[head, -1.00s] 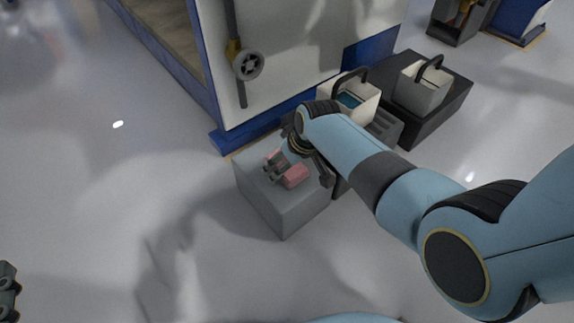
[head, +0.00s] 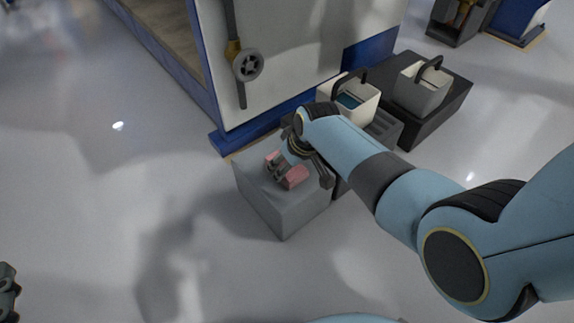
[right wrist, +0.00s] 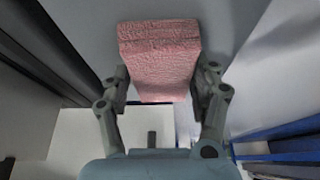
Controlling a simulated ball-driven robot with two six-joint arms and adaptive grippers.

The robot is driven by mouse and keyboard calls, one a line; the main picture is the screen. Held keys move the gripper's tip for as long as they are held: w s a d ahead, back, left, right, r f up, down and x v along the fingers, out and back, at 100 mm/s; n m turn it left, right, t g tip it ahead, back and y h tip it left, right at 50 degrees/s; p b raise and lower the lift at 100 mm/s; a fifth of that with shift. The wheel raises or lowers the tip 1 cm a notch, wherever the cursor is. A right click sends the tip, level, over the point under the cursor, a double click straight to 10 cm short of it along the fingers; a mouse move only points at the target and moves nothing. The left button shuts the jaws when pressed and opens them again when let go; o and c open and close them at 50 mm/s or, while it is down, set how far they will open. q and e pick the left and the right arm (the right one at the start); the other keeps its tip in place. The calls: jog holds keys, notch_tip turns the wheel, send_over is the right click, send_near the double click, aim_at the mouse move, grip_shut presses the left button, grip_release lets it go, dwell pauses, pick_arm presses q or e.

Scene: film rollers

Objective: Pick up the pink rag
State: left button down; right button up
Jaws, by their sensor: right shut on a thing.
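The pink rag (head: 295,178) is a folded, textured block on top of a grey box (head: 283,213) in the head view. In the right wrist view the rag (right wrist: 160,62) sits between the two fingers. My right gripper (head: 284,171) is shut on the rag from above, with its fingers at the rag's sides. I cannot tell whether the rag is clear of the box top. Part of my left gripper (head: 8,290) shows at the left edge of the head view; its fingertips are not clear.
The floor on the left is clear.

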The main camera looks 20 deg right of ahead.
jog(key=shift+r, duration=0.1)
